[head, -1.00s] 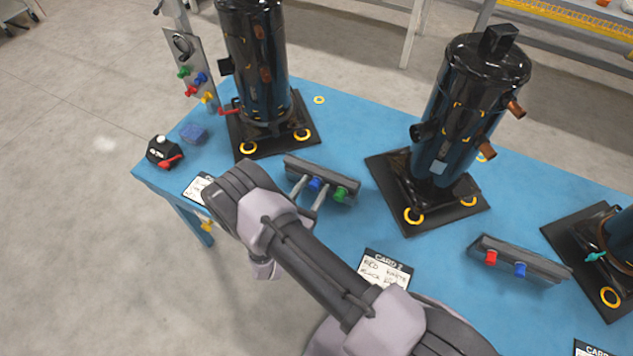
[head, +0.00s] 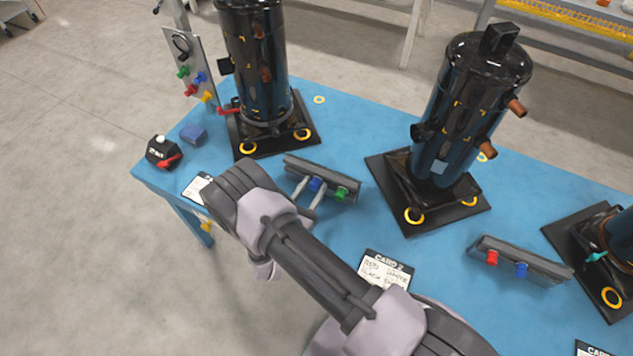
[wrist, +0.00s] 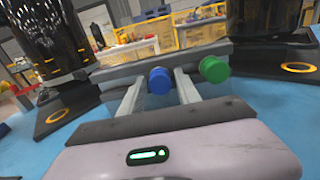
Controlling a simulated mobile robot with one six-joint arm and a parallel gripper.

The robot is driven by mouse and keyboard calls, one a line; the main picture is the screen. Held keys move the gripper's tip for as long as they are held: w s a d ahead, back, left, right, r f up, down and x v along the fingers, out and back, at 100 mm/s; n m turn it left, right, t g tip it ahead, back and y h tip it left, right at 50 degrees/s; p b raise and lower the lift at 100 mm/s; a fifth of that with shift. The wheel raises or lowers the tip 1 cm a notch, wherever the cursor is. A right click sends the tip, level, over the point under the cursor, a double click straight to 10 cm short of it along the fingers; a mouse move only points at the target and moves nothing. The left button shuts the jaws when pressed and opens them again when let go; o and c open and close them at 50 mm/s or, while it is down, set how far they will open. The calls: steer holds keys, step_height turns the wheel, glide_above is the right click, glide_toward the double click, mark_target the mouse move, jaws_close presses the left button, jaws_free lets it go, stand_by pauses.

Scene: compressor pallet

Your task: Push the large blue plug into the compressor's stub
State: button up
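A blue plug (head: 316,184) sits in a dark rack (head: 345,189) in front of the left compressor (head: 258,70); it also shows in the wrist view (wrist: 159,80). Another blue plug (head: 521,269) sits in the right rack; I cannot tell for sure which is the large one. My gripper (head: 312,188) is open, its two fingers reaching to either side of the first blue plug. In the wrist view the fingers (wrist: 158,85) show gaps beside it. The left compressor carries copper stubs (head: 266,74); the middle compressor (head: 462,105) also has copper stubs (head: 516,108).
A green plug (head: 341,194) stands close to the right finger. The right rack (head: 550,268) also holds a red plug (head: 491,257). A plug board (head: 190,70), a black box with a red lever (head: 162,152) and a blue block (head: 194,133) stand at the left. Card 2 (head: 388,268) lies in front.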

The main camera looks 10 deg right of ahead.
jaws_close()
steer(key=shift+a, duration=0.1)
stand_by(1.2)
steer(key=shift+v, duration=2.95)
